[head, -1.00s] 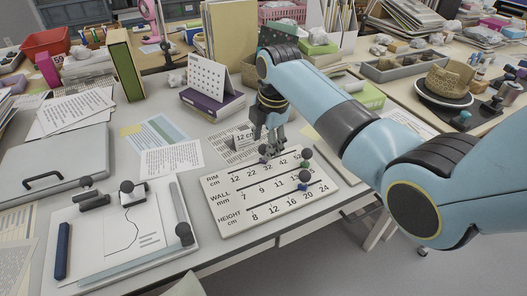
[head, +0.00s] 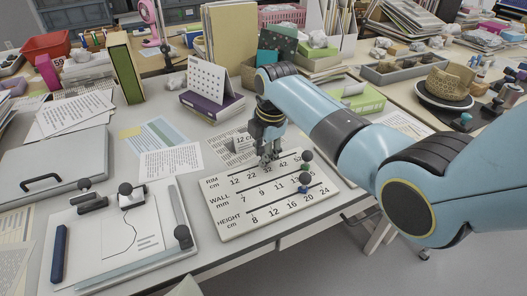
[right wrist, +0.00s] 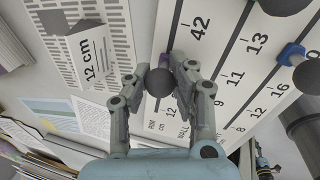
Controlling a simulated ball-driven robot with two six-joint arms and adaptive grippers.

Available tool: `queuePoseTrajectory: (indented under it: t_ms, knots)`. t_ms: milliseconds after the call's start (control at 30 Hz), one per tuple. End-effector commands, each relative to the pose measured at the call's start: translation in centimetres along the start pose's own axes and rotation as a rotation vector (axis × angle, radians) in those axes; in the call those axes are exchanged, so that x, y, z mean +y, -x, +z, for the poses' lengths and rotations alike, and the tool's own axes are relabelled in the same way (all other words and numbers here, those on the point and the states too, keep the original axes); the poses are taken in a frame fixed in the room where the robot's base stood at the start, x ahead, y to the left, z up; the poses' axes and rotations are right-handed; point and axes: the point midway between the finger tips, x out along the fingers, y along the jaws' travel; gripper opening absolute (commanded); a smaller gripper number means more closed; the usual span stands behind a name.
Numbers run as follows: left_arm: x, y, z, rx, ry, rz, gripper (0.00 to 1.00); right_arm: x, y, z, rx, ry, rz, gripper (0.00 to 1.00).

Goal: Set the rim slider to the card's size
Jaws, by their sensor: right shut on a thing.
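A white slider board (head: 248,228) with RIM, WALL and HEIGHT rows lies near the desk's front edge. A folded card (head: 243,142) reading "12 cm" stands just behind it; it also shows in the right wrist view (right wrist: 92,55). My right gripper (right wrist: 160,84) is shut on the dark ball knob (right wrist: 159,82) of the rim slider, whose base looks purple. In the head view my right gripper (head: 267,163) stands over the rim row, around its middle. The fingers hide the numbers by the knob, so the exact setting is unclear. My left gripper is out of view.
Wall and height knobs, green (head: 305,167) and blue (head: 303,179), stand at the board's right end. A purple-based calendar (head: 207,82) stands behind the card. A drawing board (head: 80,232) with a dark-knobbed device lies at left. Printed sheets (head: 171,161) lie between.

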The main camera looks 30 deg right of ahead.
Motion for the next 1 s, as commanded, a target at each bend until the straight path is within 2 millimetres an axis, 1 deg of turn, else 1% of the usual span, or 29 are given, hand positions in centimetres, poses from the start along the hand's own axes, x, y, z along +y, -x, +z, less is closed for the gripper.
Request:
queuePoseTrajectory:
  t_ms: [267,367,467,600,700,800,1000]
  knots:
    - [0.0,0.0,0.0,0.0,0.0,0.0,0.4,0.0,0.0,0.0,0.0,0.0,-0.001,0.0]
    - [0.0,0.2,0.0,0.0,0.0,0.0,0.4,0.1,0.0,-0.5,0.002,0.0,-0.001,0.0]
    - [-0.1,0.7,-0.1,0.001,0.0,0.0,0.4,0.5,0.1,-2.2,0.005,-0.001,0.0,0.0]
    - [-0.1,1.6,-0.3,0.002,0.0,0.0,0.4,1.2,0.1,-5.7,0.006,-0.001,-0.001,0.0]
    - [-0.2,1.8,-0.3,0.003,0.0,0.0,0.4,1.6,-0.1,-7.7,0.005,0.0,0.0,0.0]
    - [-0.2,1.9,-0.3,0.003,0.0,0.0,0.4,1.9,-0.1,-8.9,0.003,-0.001,0.001,0.0]
    - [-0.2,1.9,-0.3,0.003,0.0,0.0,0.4,2.0,-0.2,-9.3,0.002,0.0,0.003,0.0]
